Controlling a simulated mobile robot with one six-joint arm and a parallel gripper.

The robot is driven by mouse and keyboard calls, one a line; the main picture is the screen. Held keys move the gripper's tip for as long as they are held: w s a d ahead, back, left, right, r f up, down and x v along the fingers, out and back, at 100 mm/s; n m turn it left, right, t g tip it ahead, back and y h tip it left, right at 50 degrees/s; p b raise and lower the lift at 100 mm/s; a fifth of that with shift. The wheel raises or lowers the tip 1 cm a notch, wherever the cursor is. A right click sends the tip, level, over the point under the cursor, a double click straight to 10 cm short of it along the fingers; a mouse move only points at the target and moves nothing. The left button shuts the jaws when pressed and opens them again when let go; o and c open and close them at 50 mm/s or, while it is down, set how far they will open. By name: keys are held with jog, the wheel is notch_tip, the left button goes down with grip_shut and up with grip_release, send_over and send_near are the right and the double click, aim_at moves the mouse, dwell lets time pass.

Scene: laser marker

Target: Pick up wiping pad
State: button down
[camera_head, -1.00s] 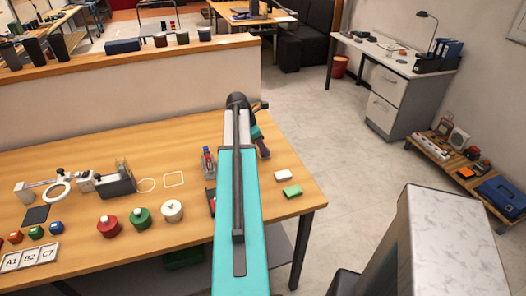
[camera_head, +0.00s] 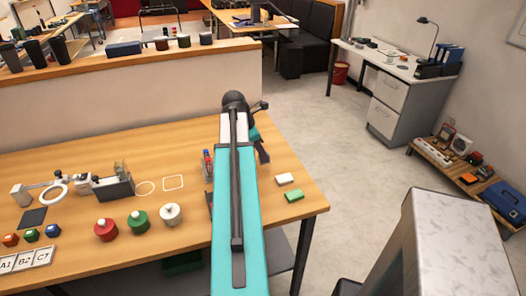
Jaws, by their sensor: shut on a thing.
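My gripper (camera_head: 263,156) is at the end of my teal arm, over the back right part of the wooden table (camera_head: 95,165). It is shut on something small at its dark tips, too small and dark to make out. Whether this is the wiping pad I cannot tell. A white block (camera_head: 285,179) and a green block (camera_head: 294,195) lie on the table near its right edge, apart from my gripper and in front of it. My arm hides part of the table.
A red pot (camera_head: 105,230), a green pot (camera_head: 138,221) and a white pot (camera_head: 170,214) stand left of my arm. A low partition (camera_head: 110,93) runs behind the table.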

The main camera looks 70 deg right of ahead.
jog(key=a, duration=0.3)
jog(key=s+a+b, duration=0.1)
jog(key=a, duration=0.2)
jog(key=s+a+r, duration=0.1)
jog(key=a, duration=0.3)
jog(key=shift+s+a+b, duration=0.1)
jog(key=shift+s+b, duration=0.15)
jog(key=shift+b, duration=0.15)
